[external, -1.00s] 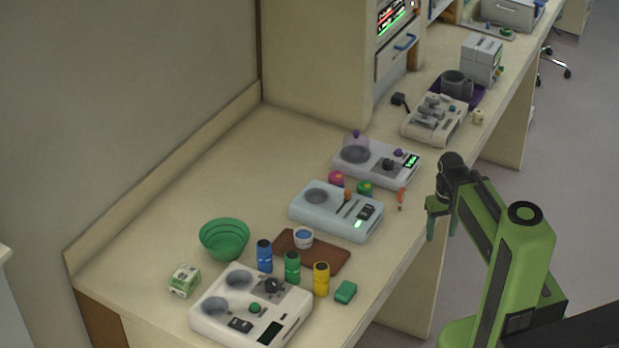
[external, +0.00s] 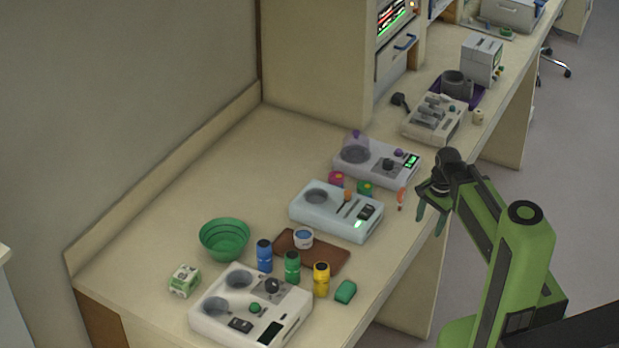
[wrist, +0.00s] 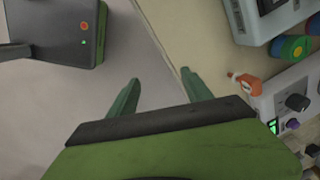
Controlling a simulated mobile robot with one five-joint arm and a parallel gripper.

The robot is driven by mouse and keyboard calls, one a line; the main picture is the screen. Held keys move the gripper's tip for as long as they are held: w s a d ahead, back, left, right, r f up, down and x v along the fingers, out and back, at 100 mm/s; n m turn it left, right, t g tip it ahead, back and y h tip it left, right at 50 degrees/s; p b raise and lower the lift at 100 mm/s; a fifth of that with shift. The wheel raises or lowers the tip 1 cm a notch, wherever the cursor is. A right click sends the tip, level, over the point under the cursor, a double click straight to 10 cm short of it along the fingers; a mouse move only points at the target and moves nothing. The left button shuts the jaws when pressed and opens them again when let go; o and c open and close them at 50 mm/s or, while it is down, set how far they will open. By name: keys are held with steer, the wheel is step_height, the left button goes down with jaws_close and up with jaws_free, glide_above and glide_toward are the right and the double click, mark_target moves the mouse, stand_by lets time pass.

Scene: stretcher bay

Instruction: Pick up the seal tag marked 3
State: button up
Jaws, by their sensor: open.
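A small orange tag (external: 402,197) stands near the bench's front edge, beside the pale machines. It also shows in the wrist view (wrist: 245,83), right of my fingers, with a whitish end. I cannot read any number on it, so I cannot tell whether it is the tag marked 3. My gripper (external: 430,217) is open and empty, its fingers pointing down just off the bench edge, right of the orange tag and apart from it. In the wrist view both green fingertips (wrist: 160,77) show with a gap between them over floor and bench edge.
A light blue machine (external: 330,222) and a grey-white machine (external: 342,172) stand close to the tag. Pink (external: 336,180) and green (external: 366,187) pots sit between them. Blue, green and yellow bottles stand further left. The floor right of the bench edge is clear beside my arm.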

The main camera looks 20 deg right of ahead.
steer(key=w+r+m+p, duration=0.3)
steer(key=w+r+m, duration=0.15)
steer(key=m, duration=0.25)
steer(key=m+t+y+p, duration=0.2)
steer(key=m+p, duration=0.4)
steer(key=m, duration=0.1)
glide_toward(402, 190)
step_height(402, 190, up, 2)
steer(key=s, duration=0.3)
step_height(402, 190, up, 5)
steer(key=w+d+p, duration=0.1)
steer(key=p, duration=0.3)
steer(key=shift+m, duration=0.4)
steer(key=b+x, duration=0.3)
steer(key=x, duration=0.1)
steer(key=b+x, duration=0.8)
steer(key=shift+w+d+f, duration=0.1)
steer(key=shift+d+f, duration=0.15)
steer(key=shift+f, duration=0.05)
steer(key=shift+w+a+f, duration=0.1)
steer(key=shift+a, duration=0.05)
steer(key=b+x, duration=0.5)
steer(key=shift+f+b, duration=0.3)
steer(key=shift+r, duration=0.2)
steer(key=shift+d, duration=0.25)
jaws_close()
steer(key=shift+r, duration=0.1)
